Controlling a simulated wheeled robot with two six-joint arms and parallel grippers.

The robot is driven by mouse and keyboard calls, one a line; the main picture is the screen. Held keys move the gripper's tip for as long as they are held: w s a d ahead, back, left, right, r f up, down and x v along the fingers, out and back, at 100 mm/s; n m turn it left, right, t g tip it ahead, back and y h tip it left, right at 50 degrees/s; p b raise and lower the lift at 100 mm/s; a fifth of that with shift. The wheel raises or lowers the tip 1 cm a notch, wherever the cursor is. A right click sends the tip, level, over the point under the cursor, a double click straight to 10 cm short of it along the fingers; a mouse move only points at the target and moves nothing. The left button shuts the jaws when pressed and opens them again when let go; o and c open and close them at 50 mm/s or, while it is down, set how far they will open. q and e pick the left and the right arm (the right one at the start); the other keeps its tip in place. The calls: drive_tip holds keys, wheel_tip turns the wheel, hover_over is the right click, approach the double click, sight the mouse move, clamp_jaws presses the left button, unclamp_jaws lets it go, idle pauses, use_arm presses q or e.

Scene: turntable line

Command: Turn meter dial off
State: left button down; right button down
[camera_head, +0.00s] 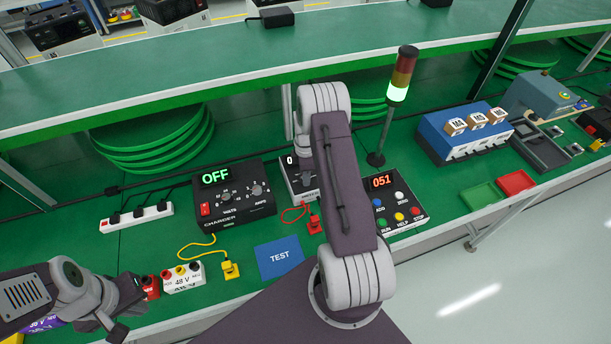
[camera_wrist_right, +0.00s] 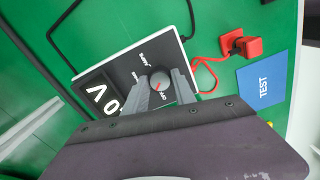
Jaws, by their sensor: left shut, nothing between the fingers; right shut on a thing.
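The meter (camera_wrist_right: 122,62) is a white-sided box with a black face and a display showing 0 and V. Its round grey dial (camera_wrist_right: 160,81) carries a red mark and stands between the two fingers of my right gripper (camera_wrist_right: 161,77), which is shut on it. Part of the OFF lettering shows beside the dial; the exact pointer setting is hard to tell. In the head view the meter (camera_head: 291,186) is largely hidden behind my right arm. My left gripper (camera_head: 133,291) is shut and empty at the lower left, near a red and a white block.
Left of the meter stands a black charger (camera_head: 234,202) reading OFF. A red plug (camera_head: 314,224) on a red cable and a blue TEST pad (camera_head: 279,257) lie in front. A button box (camera_head: 394,206) reading 051 and a signal lamp (camera_head: 402,75), lit green, stand right.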

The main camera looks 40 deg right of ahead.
drive_tip(key=n, duration=0.6)
drive_tip(key=shift+n+b, duration=0.35)
drive_tip(key=shift+n, duration=0.05)
idle(0.4)
drive_tip(key=c, duration=1)
unclamp_jaws()
drive_tip(key=shift+c, duration=0.2)
wheel_tip(320, 180, up, 9)
drive_tip(key=b, duration=0.1)
drive_tip(key=shift+r, duration=0.1)
